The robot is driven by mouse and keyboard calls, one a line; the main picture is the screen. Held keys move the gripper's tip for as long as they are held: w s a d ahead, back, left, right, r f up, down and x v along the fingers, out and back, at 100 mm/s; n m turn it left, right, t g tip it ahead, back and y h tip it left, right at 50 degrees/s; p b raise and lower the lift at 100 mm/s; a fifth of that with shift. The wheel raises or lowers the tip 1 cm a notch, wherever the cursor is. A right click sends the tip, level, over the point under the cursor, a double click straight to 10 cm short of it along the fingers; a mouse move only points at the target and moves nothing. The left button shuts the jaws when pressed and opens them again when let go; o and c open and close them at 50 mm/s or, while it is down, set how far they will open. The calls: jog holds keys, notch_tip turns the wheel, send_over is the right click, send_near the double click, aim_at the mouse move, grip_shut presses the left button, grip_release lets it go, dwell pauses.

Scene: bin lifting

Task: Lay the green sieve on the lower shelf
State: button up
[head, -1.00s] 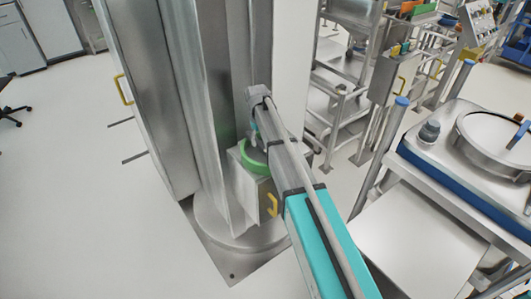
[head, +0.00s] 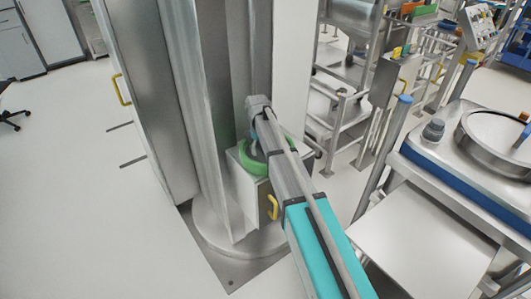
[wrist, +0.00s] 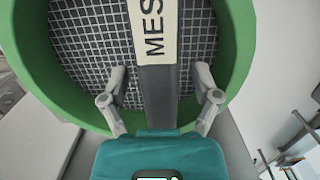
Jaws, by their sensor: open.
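The green sieve (head: 248,162) rests on a small metal box at the foot of the steel column. In the wrist view the sieve (wrist: 32,55) fills most of the upper picture, with its grid mesh, thick green rim and a dark bar (wrist: 158,95) with a pale label reading "MES" across it. My gripper (wrist: 161,73) is open, with one finger on each side of the bar. A gap shows between each finger and the bar. In the head view my arm hides part of the sieve and most of the gripper. A pale low shelf (head: 420,245) sits under the bench at right.
The metal box (head: 246,188) has a yellow handle (head: 273,207) on its front. The steel column (head: 200,110) stands close behind and left of it. The bench (head: 425,165) at right carries a round lidded vessel. Open floor (head: 90,220) lies at left.

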jog(key=shift+c, duration=0.3)
grip_shut()
jog(key=shift+r, duration=0.2)
dwell(0.4)
notch_tip(320, 180, up, 2)
jog(key=p, duration=0.2)
jog(key=shift+r+p, duration=0.1)
jog(key=shift+p, duration=0.2)
jog(key=s+d+r+p, duration=0.2)
jog(key=s+r+p, duration=0.8)
jog(key=s, duration=0.3)
jog(key=shift+s+d+r, duration=0.2)
jog(key=shift+s+d, duration=0.15)
